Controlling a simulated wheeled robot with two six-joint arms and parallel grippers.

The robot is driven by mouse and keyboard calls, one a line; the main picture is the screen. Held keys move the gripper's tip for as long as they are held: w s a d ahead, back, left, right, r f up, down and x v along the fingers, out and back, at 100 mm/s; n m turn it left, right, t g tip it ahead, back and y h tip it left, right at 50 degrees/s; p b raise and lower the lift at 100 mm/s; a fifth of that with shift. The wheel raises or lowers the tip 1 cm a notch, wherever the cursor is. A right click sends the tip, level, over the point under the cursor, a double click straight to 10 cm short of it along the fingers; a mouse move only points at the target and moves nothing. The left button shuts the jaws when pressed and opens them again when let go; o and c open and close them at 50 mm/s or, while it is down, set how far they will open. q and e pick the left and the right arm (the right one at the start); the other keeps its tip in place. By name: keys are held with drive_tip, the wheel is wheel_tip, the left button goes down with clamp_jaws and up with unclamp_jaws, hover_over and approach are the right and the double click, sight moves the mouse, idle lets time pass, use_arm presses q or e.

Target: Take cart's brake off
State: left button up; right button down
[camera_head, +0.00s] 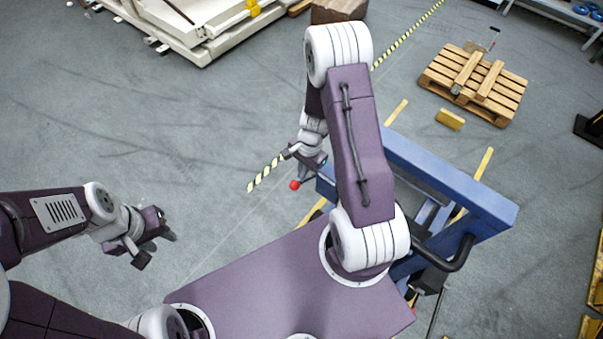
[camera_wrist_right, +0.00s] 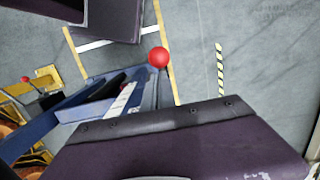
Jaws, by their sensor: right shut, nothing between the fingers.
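The blue cart (camera_head: 450,178) stands at the right front of my base, partly hidden behind my right arm. A red ball knob (camera_head: 295,185) shows at its left end, just below my right gripper (camera_head: 306,158). The red knob (camera_wrist_right: 158,56) also shows in the right wrist view, beside the blue frame (camera_wrist_right: 92,98) of the cart. I take it to be the brake lever's knob; its lever is mostly hidden. My right gripper is shut and empty, near the knob and apart from it. My left gripper (camera_head: 156,248) is open and empty over the floor at the left.
A wooden pallet (camera_head: 478,84) lies at the back right, with a small yellow block (camera_head: 450,119) in front of it. A pale machine (camera_head: 205,22) stands at the back left. A black handle (camera_head: 455,256) juts from the cart. The grey floor at left is clear.

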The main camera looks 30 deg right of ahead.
drive_tip(key=shift+s+a+f, duration=0.1)
drive_tip(key=shift+a+f, duration=0.05)
drive_tip(key=shift+a, duration=0.15)
drive_tip(key=shift+f, duration=0.1)
